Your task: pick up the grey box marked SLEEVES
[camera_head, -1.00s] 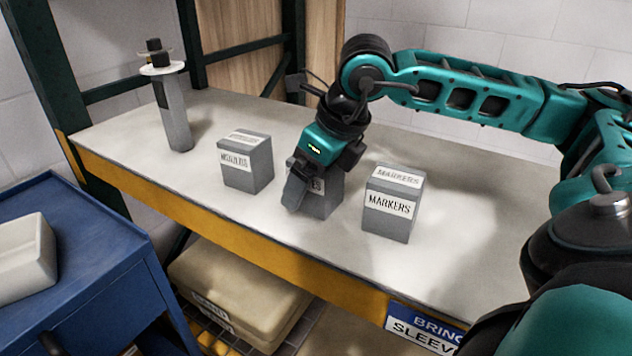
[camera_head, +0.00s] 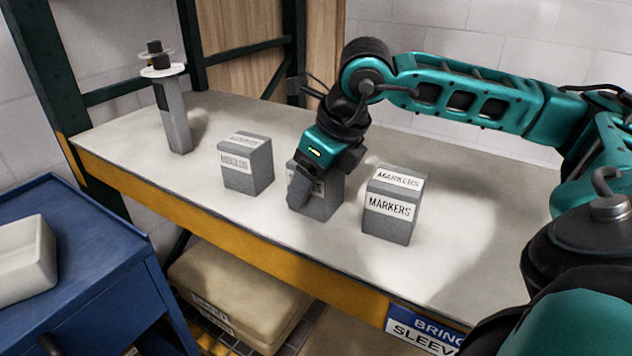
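My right gripper (camera_head: 318,185) reaches down from above over the middle grey box (camera_head: 325,203) on the bench. One finger lies across that box's front face and hides most of its white label; the word cannot be read now. The other finger is hidden, so I cannot tell whether the grip is closed on the box. The box appears to stand upright on the bench. To its right stands a grey box marked MARKERS (camera_head: 388,228). To its left stands another grey box (camera_head: 246,178) with a blurred label. My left gripper is not in view.
The grey bench top (camera_head: 450,245) has a yellow front edge and free room at right. A grey post with a white disc (camera_head: 176,125) stands at the far left. A blue cabinet (camera_head: 95,255) holds a white block (camera_head: 25,260). A sign (camera_head: 425,330) reads BRING SLEEV, cut off.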

